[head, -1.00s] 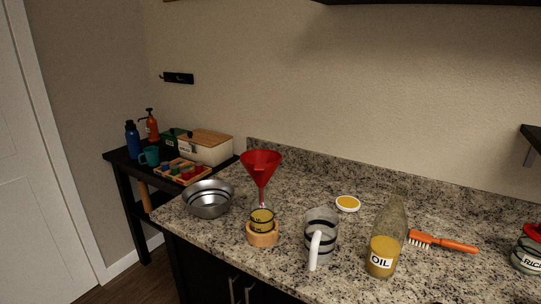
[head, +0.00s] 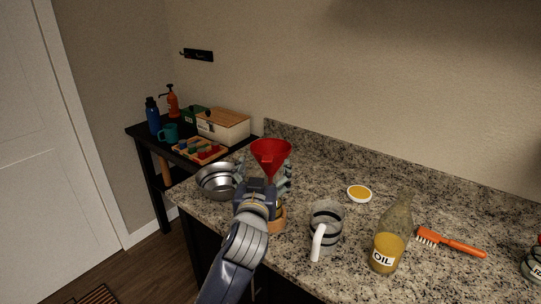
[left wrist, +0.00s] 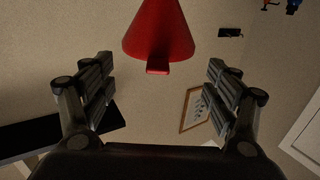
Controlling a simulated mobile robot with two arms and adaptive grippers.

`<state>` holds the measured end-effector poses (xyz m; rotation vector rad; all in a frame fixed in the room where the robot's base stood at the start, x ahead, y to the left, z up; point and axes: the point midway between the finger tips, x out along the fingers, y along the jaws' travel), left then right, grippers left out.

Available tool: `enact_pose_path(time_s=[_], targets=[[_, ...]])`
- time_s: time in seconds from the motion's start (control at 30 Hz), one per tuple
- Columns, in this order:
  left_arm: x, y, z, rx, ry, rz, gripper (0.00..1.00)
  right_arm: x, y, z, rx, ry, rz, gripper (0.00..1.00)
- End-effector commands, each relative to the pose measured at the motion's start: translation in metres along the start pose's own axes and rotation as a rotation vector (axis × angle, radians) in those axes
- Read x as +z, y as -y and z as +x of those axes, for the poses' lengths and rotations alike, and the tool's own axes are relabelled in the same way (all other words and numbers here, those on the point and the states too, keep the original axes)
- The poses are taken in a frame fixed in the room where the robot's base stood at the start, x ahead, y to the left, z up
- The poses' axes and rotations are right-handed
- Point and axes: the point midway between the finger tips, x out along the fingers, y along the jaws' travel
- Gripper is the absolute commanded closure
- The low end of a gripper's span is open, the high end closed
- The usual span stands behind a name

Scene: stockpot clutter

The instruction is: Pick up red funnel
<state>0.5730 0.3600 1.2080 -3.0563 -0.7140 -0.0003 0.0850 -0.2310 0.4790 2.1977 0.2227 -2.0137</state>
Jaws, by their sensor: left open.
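In the left wrist view, the red funnel (left wrist: 158,30) appears at the top middle, beyond and between the open fingers of my left gripper (left wrist: 152,85). I see no finger touching it. My right gripper does not show.
A steel bowl (head: 215,181) stands left of the funnel. A wooden piece (head: 279,220) is partly hidden behind my left arm. A striped pitcher (head: 327,226), an oil bottle (head: 391,238), a yellow-topped lid (head: 359,193) and an orange brush (head: 452,243) stand or lie to the right.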

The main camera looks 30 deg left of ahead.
Motion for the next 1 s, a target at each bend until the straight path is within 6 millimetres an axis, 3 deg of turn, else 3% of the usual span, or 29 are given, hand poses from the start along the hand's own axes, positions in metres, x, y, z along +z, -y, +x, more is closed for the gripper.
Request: enact_pose_path(time_s=[0.23,0.53,0.87,0.9,1.0], targets=[[-0.002,0.000,0.016,0.000,0.002,0.002,0.19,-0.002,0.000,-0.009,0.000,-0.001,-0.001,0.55],[-0.001,-0.002,0.052,0.001,0.002,0.002,0.19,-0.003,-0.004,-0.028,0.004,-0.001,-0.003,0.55],[0.001,-0.002,0.058,0.002,0.002,0.000,0.19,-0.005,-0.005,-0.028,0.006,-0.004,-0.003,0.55],[0.001,-0.002,0.058,0.002,0.002,0.000,0.22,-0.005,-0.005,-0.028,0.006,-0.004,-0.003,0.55],[0.001,-0.002,0.058,0.002,0.002,0.000,0.44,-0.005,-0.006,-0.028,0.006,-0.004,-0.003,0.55]])
